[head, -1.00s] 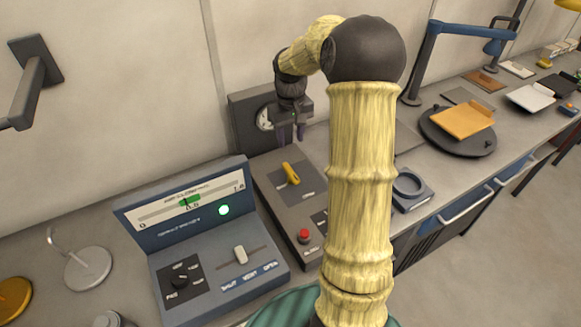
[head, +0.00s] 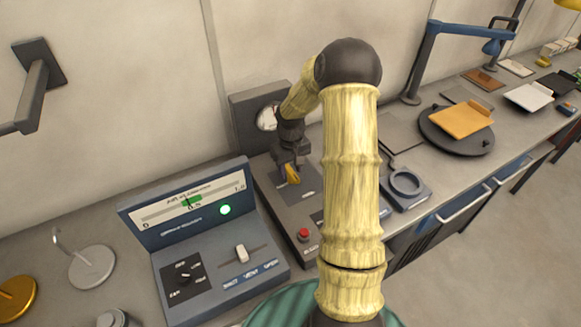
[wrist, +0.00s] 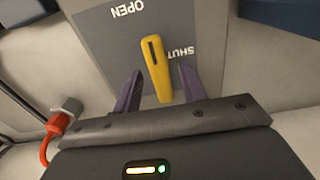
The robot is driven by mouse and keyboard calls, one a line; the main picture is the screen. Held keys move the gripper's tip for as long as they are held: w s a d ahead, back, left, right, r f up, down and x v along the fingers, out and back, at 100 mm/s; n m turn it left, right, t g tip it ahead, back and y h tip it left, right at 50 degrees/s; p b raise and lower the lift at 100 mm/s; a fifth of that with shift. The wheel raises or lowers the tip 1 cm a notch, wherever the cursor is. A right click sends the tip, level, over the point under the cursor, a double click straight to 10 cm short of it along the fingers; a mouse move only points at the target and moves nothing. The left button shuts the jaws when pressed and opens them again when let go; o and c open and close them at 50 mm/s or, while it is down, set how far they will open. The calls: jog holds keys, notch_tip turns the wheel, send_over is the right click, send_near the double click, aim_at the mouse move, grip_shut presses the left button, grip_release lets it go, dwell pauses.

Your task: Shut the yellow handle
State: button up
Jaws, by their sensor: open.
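The yellow handle (wrist: 156,70) sits on a grey plate (wrist: 100,45) marked OPEN and SHUT in the wrist view. In the wrist view my gripper (wrist: 158,88) is open, with one purple finger on each side of the handle.
A red button (head: 304,235) is at the front of the same panel. A blue console (head: 215,255) with a slider and a lit green lamp stands to the left. A grey ring-shaped holder (head: 405,184) is to the right. A gauge housing (head: 245,120) stands behind.

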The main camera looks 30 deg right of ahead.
grip_shut()
jog(key=shift+m, duration=0.5)
jog(key=m+b, duration=0.1)
jog(key=m, duration=0.2)
jog(key=shift+m, duration=0.3)
jog(key=m, duration=0.4)
jog(key=shift+b, duration=0.3)
jog(key=m, duration=0.5)
jog(key=shift+r+p, duration=0.1)
jog(key=shift+p, duration=0.2)
jog(key=m+p, duration=0.1)
jog(key=m, duration=0.3)
jog(key=shift+w, duration=0.1)
jog(key=shift+m, duration=0.3)
